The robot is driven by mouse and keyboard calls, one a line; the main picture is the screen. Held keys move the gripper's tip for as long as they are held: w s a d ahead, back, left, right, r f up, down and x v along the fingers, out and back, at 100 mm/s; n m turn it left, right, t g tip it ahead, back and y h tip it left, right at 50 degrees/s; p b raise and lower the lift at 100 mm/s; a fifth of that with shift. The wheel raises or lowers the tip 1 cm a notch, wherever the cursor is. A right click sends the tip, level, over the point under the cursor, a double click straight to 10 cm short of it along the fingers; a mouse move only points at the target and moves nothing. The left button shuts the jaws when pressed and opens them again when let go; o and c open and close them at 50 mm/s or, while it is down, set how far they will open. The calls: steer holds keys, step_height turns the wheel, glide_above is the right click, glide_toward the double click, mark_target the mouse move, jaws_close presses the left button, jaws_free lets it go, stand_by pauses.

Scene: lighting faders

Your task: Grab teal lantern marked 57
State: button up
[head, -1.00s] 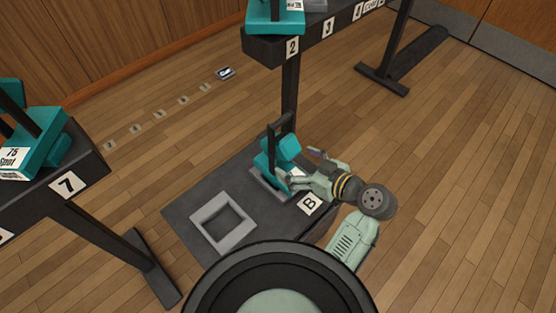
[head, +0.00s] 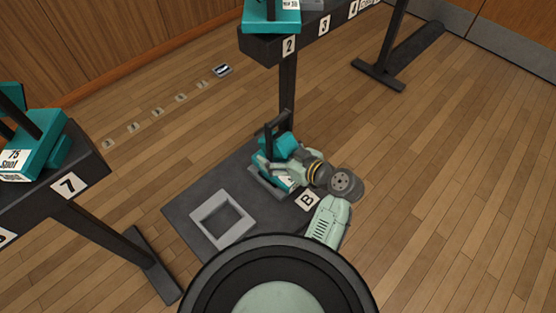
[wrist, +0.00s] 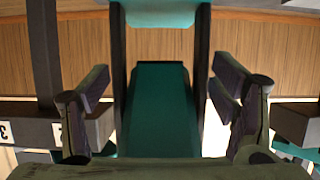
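A teal lantern (head: 271,155) with a dark handle stands in a grey frame on the dark board marked B. It carries a white label, but its number cannot be read in the head view. My gripper (head: 279,162) is at the lantern from the right and hides part of it. In the wrist view the lantern (wrist: 160,105) fills the middle, between the two dark fingers of my gripper (wrist: 163,95). One finger stands on each side of the lantern, spread wide; no clear grip shows.
An empty grey frame (head: 222,219) lies on the board (head: 190,205) beside the lantern. A shelf marked 2, 3 (head: 305,33) stands behind with another teal lantern (head: 270,22). A shelf marked 7 (head: 80,173) at left holds a teal lantern marked 75 (head: 35,148).

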steer(key=c, duration=1.7)
steer(key=shift+r, duration=0.15)
jaws_close()
steer(key=shift+w+r, duration=0.1)
